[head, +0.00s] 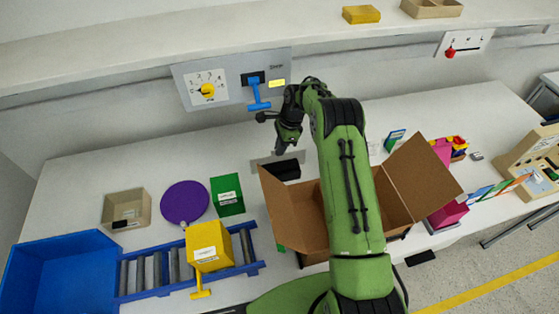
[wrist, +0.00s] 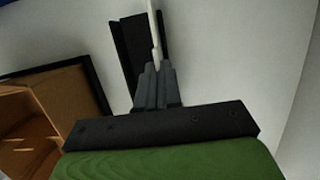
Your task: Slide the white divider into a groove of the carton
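The white divider (wrist: 154,30) shows edge-on as a thin strip in the wrist view, standing between the dark walls of a black holder (wrist: 128,45). My gripper (wrist: 157,72) has its fingers close together with the divider's edge between them; it looks shut on it. In the head view my gripper (head: 283,148) is just above the black holder (head: 287,170), behind the carton. A pale panel, probably the divider (head: 262,162), shows beside it. The brown carton (head: 292,212) stands open with flaps spread; my arm covers its middle, and its grooves are hidden in the head view.
A yellow box (head: 208,245) sits on a blue roller conveyor (head: 140,275) at left, near a purple disc (head: 185,202) and a green box (head: 227,195). A wall panel (head: 230,75) with a yellow knob and blue lever is behind. Coloured items lie right of the carton.

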